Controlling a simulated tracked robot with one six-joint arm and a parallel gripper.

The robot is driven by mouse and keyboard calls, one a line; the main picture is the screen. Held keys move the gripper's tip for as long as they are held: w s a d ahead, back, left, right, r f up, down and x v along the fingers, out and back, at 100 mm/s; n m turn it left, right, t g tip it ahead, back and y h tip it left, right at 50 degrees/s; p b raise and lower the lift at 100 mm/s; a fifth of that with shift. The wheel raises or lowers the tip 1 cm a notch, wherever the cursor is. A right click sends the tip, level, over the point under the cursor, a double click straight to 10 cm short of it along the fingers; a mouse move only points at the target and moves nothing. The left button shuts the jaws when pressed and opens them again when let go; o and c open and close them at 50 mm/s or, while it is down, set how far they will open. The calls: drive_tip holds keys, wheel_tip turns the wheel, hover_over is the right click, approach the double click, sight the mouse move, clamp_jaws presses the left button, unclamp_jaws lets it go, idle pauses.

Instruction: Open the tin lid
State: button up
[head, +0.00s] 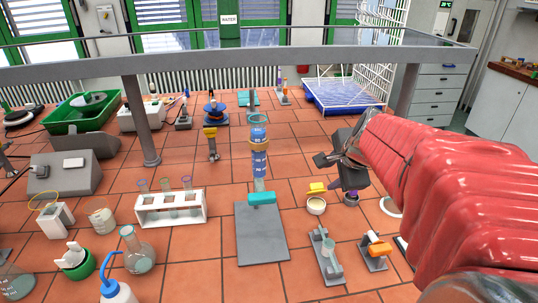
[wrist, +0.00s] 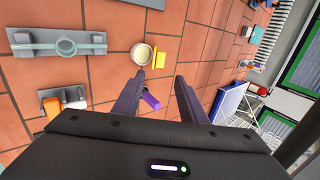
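A small round grey container with a purple part on top (head: 351,198) sits on the tiles just below my gripper in the head view; it may be the tin, but I cannot tell for sure. In the wrist view a purple piece (wrist: 150,101) shows between my fingers, close beside the left one. My gripper (head: 327,172) is open, and its two fingers stand apart in the wrist view (wrist: 160,75). No object is clearly held. The lower part of the purple piece is hidden in the wrist view.
A small cream bowl (head: 316,206) and a yellow piece (head: 317,188) lie just left of my gripper. Grey stands with a glass ring (head: 328,254) and an orange part (head: 378,249) are in front. A tall column (head: 259,150) and a test tube rack (head: 170,208) stand further left.

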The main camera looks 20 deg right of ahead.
sight(317, 186)
drive_tip(key=shift+f, duration=0.1)
drive_tip(key=shift+x, duration=6.85)
drive_tip(key=shift+c, duration=0.5)
drive_tip(key=c, duration=0.8)
